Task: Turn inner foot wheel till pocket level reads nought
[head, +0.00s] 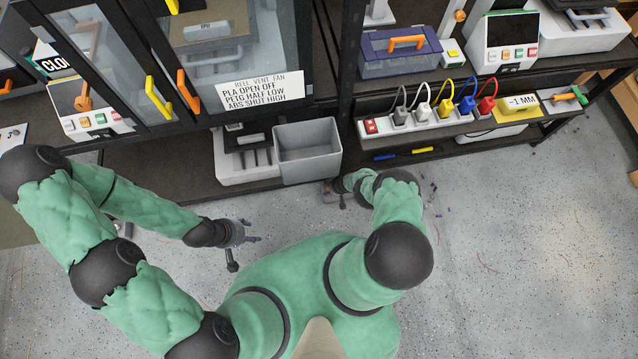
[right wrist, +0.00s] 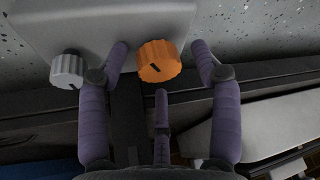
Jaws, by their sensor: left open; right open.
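The pocket level (head: 521,101) is a yellow block on the shelf at the right; its display reads -1 MM. In the head view the right gripper (head: 332,192) is low by the rack's foot, and the wheels cannot be made out. My left gripper (head: 246,234) is open and empty above the floor.
A power strip (head: 415,121) with coloured plugs lies left of the level. A grey bin (head: 307,152) stands on the low shelf near my right gripper. A cabinet with a printed sign (head: 260,91) is at upper left. The speckled floor (head: 520,250) at right is mostly clear.

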